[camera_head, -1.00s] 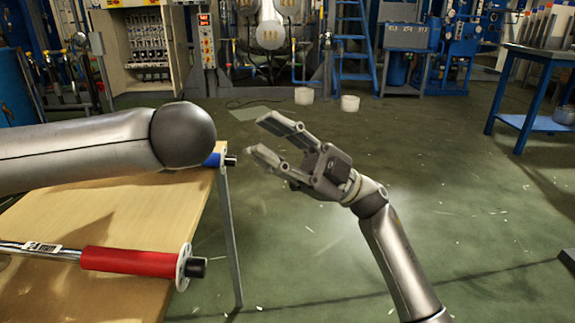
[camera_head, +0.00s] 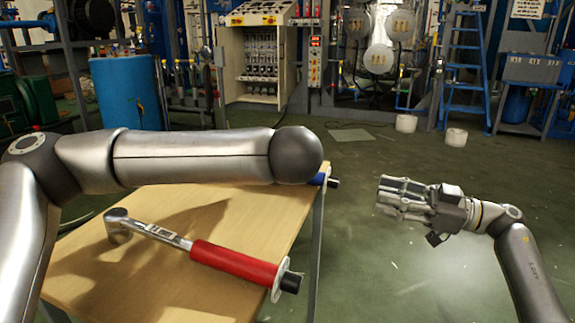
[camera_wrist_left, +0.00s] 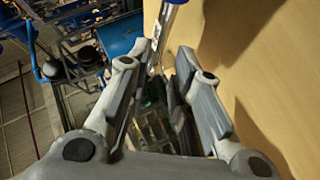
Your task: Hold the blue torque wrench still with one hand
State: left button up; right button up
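A blue torque wrench lies on the wooden table; in the head view only its blue handle end (camera_head: 318,179) shows past my left arm, which hides the rest. In the left wrist view, its silver shaft (camera_wrist_left: 156,52) and part of the blue handle (camera_wrist_left: 175,2) show just beyond the fingertips. My left gripper (camera_wrist_left: 163,50) is open with its fingers either side of the shaft's line; contact cannot be told. It is hidden in the head view. My right gripper (camera_head: 381,196) is open and empty, off the table to the right.
A blue barrel (camera_head: 127,92), cabinet (camera_head: 262,18) and blue ladder (camera_head: 464,65) stand behind. Green floor right of the table is free.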

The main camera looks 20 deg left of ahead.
pick_arm(q)
jog(key=x, duration=0.7)
jog(key=shift+w+a+f, duration=0.15)
jog(key=shift+w+a, duration=0.1)
grip_shut()
dwell(0.6)
